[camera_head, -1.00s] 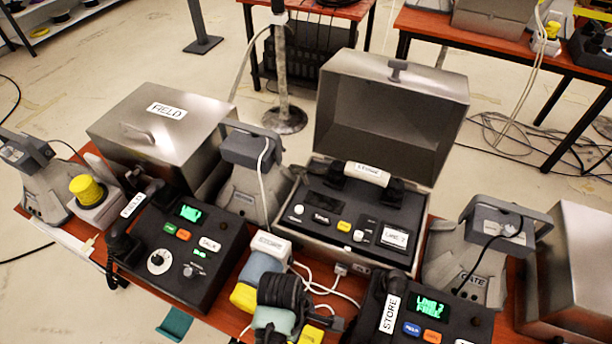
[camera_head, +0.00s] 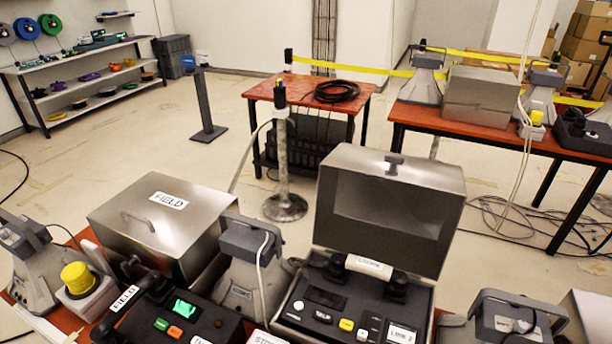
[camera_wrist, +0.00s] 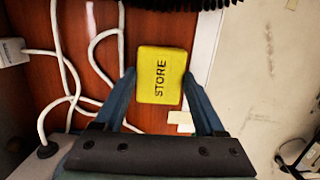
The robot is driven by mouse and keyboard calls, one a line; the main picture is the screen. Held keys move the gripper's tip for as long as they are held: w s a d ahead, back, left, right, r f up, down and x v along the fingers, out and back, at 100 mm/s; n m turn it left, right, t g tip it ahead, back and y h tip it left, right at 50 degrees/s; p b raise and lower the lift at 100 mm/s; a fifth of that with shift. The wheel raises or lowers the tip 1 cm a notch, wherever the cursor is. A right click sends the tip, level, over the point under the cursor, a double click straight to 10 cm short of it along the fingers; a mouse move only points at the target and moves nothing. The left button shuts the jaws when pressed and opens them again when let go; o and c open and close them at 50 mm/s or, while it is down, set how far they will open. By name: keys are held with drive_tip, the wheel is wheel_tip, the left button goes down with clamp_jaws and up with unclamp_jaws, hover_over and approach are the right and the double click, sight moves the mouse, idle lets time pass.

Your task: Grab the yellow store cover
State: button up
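The yellow store cover (camera_wrist: 161,75) is a small block with rounded corners marked STORE, seen slightly tilted in the wrist view against the red-brown table. My gripper (camera_wrist: 160,72) has its two blue fingers on either side of it, the tips close to its left and right edges. I cannot tell whether the fingers press on it or just straddle it, nor whether it rests on the table. In the head view neither the cover nor my gripper shows.
White cables (camera_wrist: 62,75) lie left of the cover. In the head view, a metal FIELD box (camera_head: 160,225), an open-lidded box (camera_head: 390,215) and a FIELD phone (camera_head: 165,320) crowd the near table. Open floor (camera_head: 130,150) lies behind.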

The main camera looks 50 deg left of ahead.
drive_tip(key=c, duration=0.9)
drive_tip(key=shift+o, duration=0.2)
drive_tip(key=shift+r, duration=0.15)
